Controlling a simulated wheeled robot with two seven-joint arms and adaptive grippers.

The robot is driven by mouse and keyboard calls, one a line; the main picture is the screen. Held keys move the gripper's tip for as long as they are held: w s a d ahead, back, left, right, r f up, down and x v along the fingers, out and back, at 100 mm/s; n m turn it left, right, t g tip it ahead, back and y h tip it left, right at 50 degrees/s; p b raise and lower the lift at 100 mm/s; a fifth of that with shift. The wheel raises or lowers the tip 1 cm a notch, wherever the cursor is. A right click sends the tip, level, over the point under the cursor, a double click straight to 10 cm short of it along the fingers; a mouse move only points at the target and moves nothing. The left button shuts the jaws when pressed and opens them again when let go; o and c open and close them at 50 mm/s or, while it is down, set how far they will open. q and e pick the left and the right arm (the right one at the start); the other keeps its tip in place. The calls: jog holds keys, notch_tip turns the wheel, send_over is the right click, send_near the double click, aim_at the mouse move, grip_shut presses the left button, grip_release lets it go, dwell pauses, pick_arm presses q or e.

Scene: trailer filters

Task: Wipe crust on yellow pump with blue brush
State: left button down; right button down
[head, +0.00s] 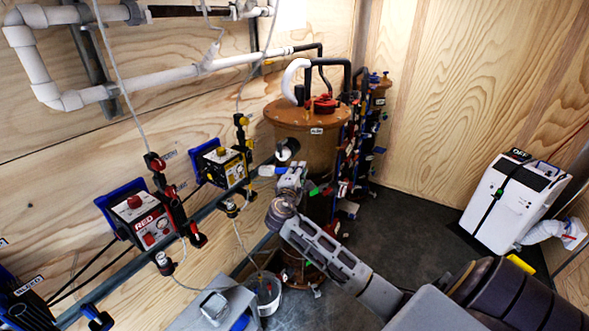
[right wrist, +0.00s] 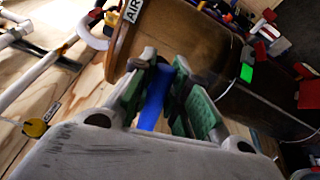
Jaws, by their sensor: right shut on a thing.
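The yellow pump (head: 222,165) is a small box with a black-and-yellow front and a blue backing, mounted on the left wooden wall. Any crust on it is too small to make out. My right gripper (head: 291,178) is in front of the brown tank, to the right of the pump and apart from it. In the right wrist view, the gripper's green-padded fingers (right wrist: 158,85) are shut on a blue strip, which I take for the blue brush (right wrist: 153,100). The brush's bristles are not visible. My left gripper is not in view.
A red pump (head: 142,220) hangs left of the yellow one. The brown tank (head: 310,117) stands behind my right gripper, with hoses and valves beside it. A grey box (head: 190,312) and a bucket (head: 268,293) are below. A white unit (head: 508,205) stands at the right.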

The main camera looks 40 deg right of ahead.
jog(key=shift+s, duration=0.1)
dwell(0.3)
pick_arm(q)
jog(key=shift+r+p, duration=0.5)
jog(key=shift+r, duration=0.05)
pick_arm(e)
jog(key=shift+s+d, duration=0.3)
jog(key=shift+s, duration=0.4)
jog(key=shift+s+d, duration=0.3)
jog(key=shift+s, duration=0.35)
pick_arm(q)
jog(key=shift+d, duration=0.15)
